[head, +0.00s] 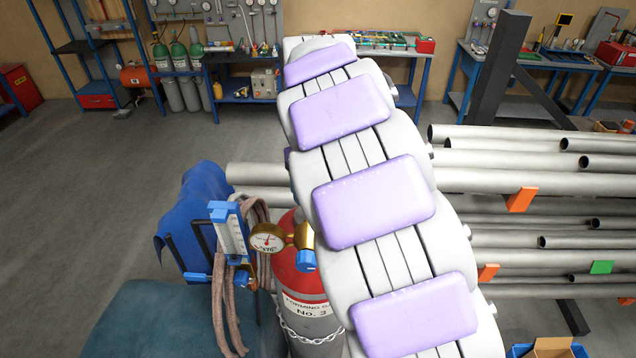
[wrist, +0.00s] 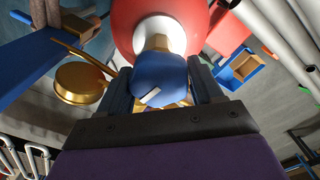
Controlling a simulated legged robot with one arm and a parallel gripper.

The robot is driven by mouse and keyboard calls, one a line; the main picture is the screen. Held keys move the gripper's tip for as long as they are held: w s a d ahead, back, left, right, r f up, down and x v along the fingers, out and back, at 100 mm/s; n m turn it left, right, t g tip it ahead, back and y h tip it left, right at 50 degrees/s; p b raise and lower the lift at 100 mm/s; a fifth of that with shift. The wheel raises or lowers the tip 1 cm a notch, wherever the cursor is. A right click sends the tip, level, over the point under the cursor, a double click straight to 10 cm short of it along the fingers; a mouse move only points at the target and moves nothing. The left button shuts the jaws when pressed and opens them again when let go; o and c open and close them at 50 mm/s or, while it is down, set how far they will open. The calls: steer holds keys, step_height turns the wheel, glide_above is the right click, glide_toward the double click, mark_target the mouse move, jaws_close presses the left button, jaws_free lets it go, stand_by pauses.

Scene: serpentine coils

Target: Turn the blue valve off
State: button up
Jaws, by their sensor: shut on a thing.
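The blue valve (wrist: 158,80) is a rounded blue knob with a small white mark, in the middle of the wrist view. It sits at the pale neck of a red gas cylinder (wrist: 125,22). My gripper (wrist: 162,88) has its two dark fingers on either side of the knob and is shut on it. In the head view the red cylinder (head: 298,273) stands partly behind my arm, and my gripper is hidden. A blue knob (head: 306,260) shows by the brass fitting there; I cannot tell if it is the same one.
A brass gauge (head: 267,238) and a blue-ended flow meter (head: 228,228) with hoses stand left of the cylinder. A chain (head: 310,338) crosses the cylinder. Steel pipes (head: 530,180) lie stacked to the right. Open floor (head: 90,200) lies to the left.

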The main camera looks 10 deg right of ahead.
steer(key=shift+a, duration=0.15)
steer(key=shift+m, duration=1.6)
steer(key=shift+m, duration=0.8)
steer(key=shift+w+r+m, duration=0.1)
steer(key=shift+r+m, duration=0.15)
steer(key=shift+m, duration=0.45)
steer(key=shift+a+f, duration=0.1)
steer(key=shift+f, duration=0.15)
